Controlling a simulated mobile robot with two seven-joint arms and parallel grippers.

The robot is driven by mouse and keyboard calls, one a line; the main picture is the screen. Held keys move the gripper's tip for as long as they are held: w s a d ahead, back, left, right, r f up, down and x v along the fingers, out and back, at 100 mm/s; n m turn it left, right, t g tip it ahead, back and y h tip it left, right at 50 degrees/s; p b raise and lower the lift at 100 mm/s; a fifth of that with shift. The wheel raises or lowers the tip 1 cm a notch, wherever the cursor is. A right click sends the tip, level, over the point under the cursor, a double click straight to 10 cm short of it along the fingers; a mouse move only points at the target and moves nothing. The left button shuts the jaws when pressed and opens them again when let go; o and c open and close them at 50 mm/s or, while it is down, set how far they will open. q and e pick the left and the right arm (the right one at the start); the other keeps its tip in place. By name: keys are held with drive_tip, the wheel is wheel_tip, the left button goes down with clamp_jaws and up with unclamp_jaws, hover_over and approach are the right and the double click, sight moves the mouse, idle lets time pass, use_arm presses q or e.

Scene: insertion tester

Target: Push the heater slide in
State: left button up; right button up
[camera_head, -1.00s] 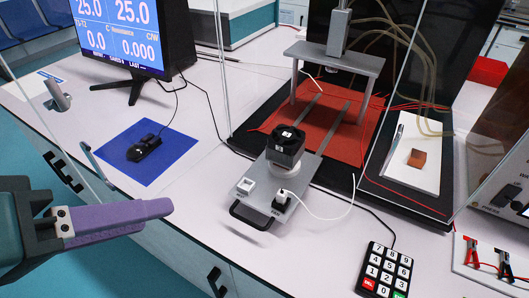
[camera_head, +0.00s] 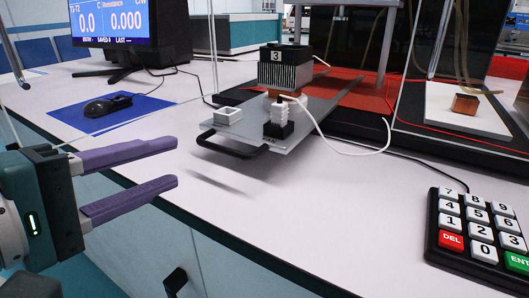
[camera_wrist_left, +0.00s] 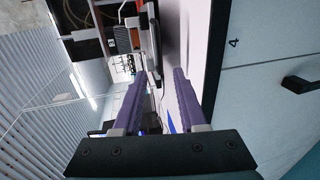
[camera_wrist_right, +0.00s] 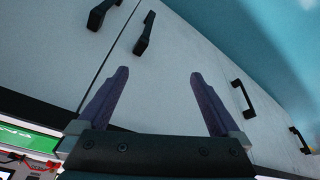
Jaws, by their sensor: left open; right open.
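The heater slide (camera_head: 320,112) is a grey plate sticking out toward the front of the white bench, with a black bar handle (camera_head: 230,148) at its front end. On it stand a finned block (camera_head: 286,72) marked 3, a white socket (camera_head: 228,116) and a white plug (camera_head: 279,117) with a cable. My left gripper (camera_head: 174,162) is open and empty, left of the handle and apart from it. The block also shows in the left wrist view (camera_wrist_left: 123,38), beyond the fingers. My right gripper (camera_wrist_right: 159,73) is open and empty, facing cabinet fronts; it is outside the head view.
A black keypad (camera_head: 480,230) lies at the right of the bench. A mouse (camera_head: 107,106) on a blue mat (camera_head: 66,121) and a monitor (camera_head: 118,22) stand at the left. Cabinet handles (camera_head: 174,281) stick out below the bench edge. Bench in front of the slide is clear.

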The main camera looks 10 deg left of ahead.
sight(212, 148)
use_arm(q)
drive_tip(key=b+x, duration=0.2)
drive_tip(key=x, duration=0.7)
drive_tip(key=shift+w, duration=0.25)
clamp_jaws()
idle(1.0)
